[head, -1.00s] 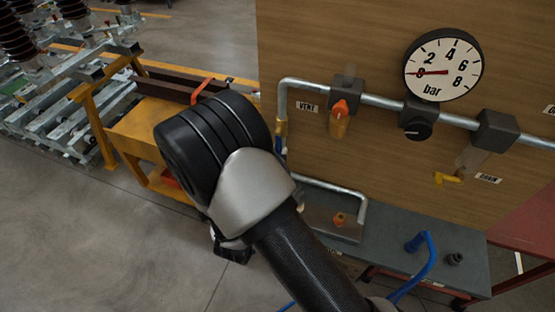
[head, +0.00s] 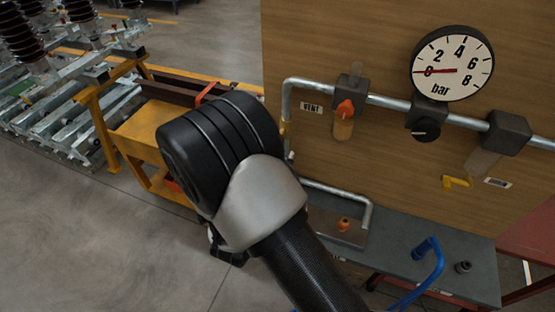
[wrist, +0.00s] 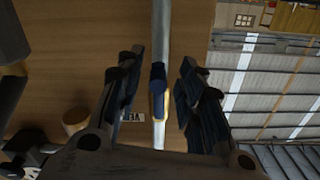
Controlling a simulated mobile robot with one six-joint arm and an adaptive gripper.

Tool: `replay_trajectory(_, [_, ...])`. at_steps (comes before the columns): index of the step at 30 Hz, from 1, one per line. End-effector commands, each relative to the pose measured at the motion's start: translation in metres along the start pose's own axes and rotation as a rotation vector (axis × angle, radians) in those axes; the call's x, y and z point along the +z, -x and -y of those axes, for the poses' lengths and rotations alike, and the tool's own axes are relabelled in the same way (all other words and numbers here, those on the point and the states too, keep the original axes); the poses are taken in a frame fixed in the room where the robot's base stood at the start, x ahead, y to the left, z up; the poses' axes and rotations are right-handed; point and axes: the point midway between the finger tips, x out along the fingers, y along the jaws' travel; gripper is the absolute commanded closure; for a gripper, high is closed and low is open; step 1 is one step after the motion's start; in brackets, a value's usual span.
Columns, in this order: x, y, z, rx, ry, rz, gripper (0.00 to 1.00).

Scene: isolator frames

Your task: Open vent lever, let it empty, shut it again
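The VENT label (head: 311,107) is on the wooden panel, between a grey pipe bend and an orange-topped fitting (head: 345,112). In the wrist view, my gripper (wrist: 160,75) is open, its dark fingers either side of the pipe (wrist: 160,25). A dark blue part (wrist: 158,78) with yellow edging lies along the pipe between them; it looks like a lever, with a gap on both sides. I cannot tell whether it is touched or which way it is set. The gauge (head: 452,63) needle points at about 0.
A grey bench (head: 400,245) below the panel carries a blue bent hose (head: 430,262). A yellow cart (head: 150,125) stands left of the panel. Bare floor lies at lower left.

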Motion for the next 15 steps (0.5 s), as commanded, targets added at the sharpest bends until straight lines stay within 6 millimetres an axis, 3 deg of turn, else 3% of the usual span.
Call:
replay_trajectory(8, [0.001,0.014,0.002,-0.005,0.001,0.002,0.65])
replay_trajectory(15, [0.0,0.064,0.002,-0.009,0.002,0.001,0.65])
